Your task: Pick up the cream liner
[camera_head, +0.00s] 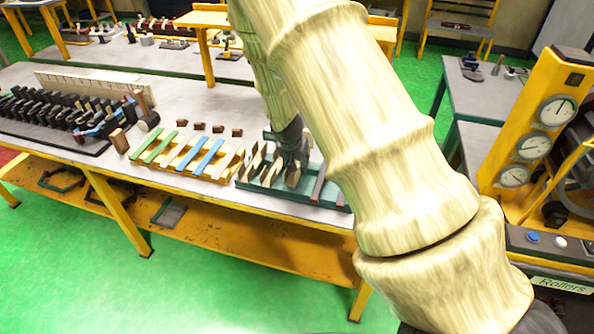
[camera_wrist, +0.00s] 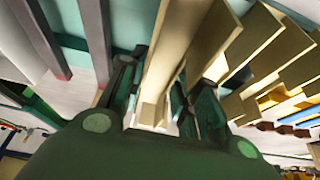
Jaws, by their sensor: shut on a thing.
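My gripper (camera_wrist: 155,103) is shut on a cream liner (camera_wrist: 168,48), which stands between its two fingers in the wrist view. In the head view my gripper (camera_head: 291,168) is down at the teal tray (camera_head: 243,185) on the bench, partly hidden by my arm. More cream liners (camera_wrist: 214,42) stand close to the right of the held one in the wrist view; several also show in the tray in the head view (camera_head: 259,158). I cannot tell whether the held liner still touches the tray.
Grey bars (camera_wrist: 96,38) lie left of my gripper in the wrist view. A wooden rack (camera_head: 225,178) with green, white and blue strips stands left of the tray. Small brown blocks (camera_head: 201,126) lie behind it. A gauge panel (camera_head: 537,125) stands at the right.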

